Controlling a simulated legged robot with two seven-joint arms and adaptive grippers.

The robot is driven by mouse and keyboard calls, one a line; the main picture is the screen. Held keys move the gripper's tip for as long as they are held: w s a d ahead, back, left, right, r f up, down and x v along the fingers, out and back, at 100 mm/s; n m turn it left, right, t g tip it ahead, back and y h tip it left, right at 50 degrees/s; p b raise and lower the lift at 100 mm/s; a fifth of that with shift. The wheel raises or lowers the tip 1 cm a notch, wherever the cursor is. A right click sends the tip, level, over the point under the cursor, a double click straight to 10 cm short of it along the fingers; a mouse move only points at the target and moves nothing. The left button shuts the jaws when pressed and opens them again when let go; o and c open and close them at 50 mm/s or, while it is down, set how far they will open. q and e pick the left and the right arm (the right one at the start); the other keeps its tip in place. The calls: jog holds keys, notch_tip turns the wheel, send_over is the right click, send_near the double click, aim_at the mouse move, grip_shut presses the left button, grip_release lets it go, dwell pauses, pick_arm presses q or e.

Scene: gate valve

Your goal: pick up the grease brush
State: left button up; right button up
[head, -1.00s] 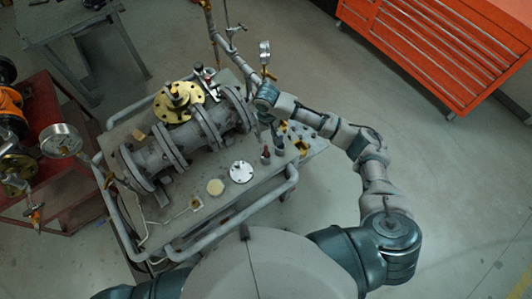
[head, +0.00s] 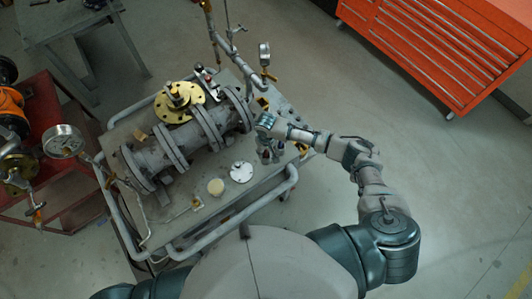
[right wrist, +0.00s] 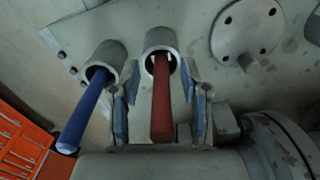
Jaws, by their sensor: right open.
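A red handle (right wrist: 161,100), seemingly the grease brush, stands in a grey tube holder (right wrist: 160,40) in the right wrist view. Its lower end is hidden inside the tube, so I see no clear bristles. My right gripper (right wrist: 160,88) is open, with one finger on each side of the red handle; I cannot tell whether either touches it. In the head view my right gripper (head: 268,148) is over the right end of the cart top and hides most of the handle. My left gripper is not in view.
A blue handle (right wrist: 85,112) stands in the neighbouring tube, close to the left finger. The flanged pipe valve (head: 190,135) lies along the cart (head: 180,240). An orange cabinet (head: 440,45) stands apart.

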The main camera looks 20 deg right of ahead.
grip_shut()
jog(key=shift+r, duration=0.15)
